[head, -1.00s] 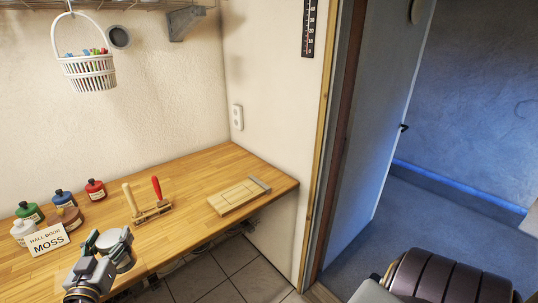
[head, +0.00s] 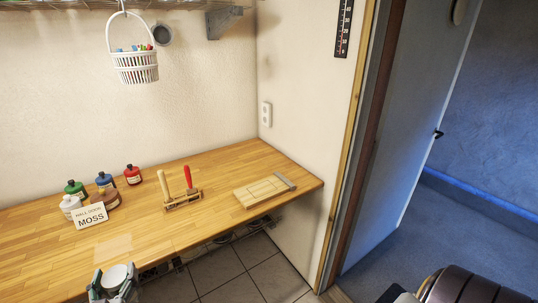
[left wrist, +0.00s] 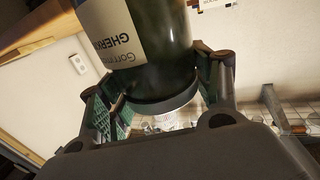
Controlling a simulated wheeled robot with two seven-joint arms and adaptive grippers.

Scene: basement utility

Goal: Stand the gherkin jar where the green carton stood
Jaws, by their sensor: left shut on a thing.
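My left gripper (head: 117,286) is shut on the gherkin jar (left wrist: 150,60). In the left wrist view the jar is dark green glass, with a pale label (left wrist: 107,30) reading upside down, between the two finger pads. In the head view only the jar's pale round top (head: 117,273) shows, at the bottom edge near the bench's front. The rest of the jar is hidden there. A faint paler patch (head: 112,244) lies on the bare bench behind it. No green carton is in view. My right gripper is not in view.
The wooden bench (head: 225,215) carries several small bottles (head: 75,188), a MOSS sign (head: 90,216), a rack with two handled tools (head: 182,200) and a wooden board (head: 265,190). A white basket (head: 136,68) hangs above. Bare bench lies between sign and rack.

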